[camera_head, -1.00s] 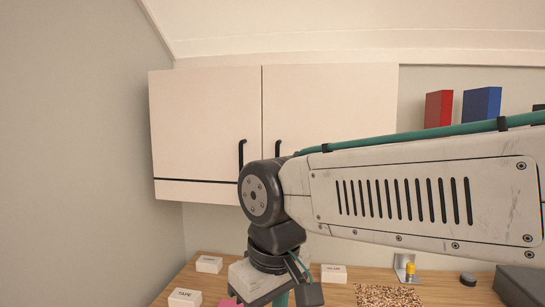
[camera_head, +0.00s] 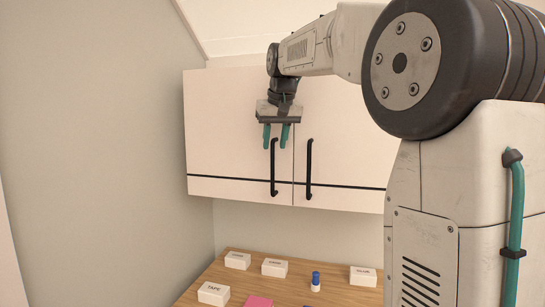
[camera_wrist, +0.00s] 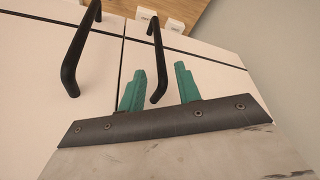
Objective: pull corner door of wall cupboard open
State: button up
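The white wall cupboard's corner door (camera_head: 225,125) is the left one in the head view, beside the side wall, and is shut. Its black upright bar handle (camera_head: 274,175) is near the door's right edge. My gripper (camera_head: 275,147) points down in front of this door, at the handle's upper end. Its two green fingers are apart. In the wrist view the picture is turned over, and the same handle (camera_wrist: 157,45) shows between the spread fingers (camera_wrist: 159,68). I cannot tell how far the fingers are from the handle, and they are not closed on it.
The right door (camera_head: 345,140) is also shut, its handle (camera_head: 309,170) close beside the corner door's handle. The side wall (camera_head: 90,150) is left of the cupboard. Below, a wooden desk (camera_head: 240,290) holds white boxes (camera_head: 213,293) and a small blue-topped bottle (camera_head: 316,281).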

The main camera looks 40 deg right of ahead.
aim_at(273, 152)
jog(key=x, duration=0.5)
jog(key=shift+f, duration=0.1)
grip_shut()
jog(key=shift+s+a, duration=0.1)
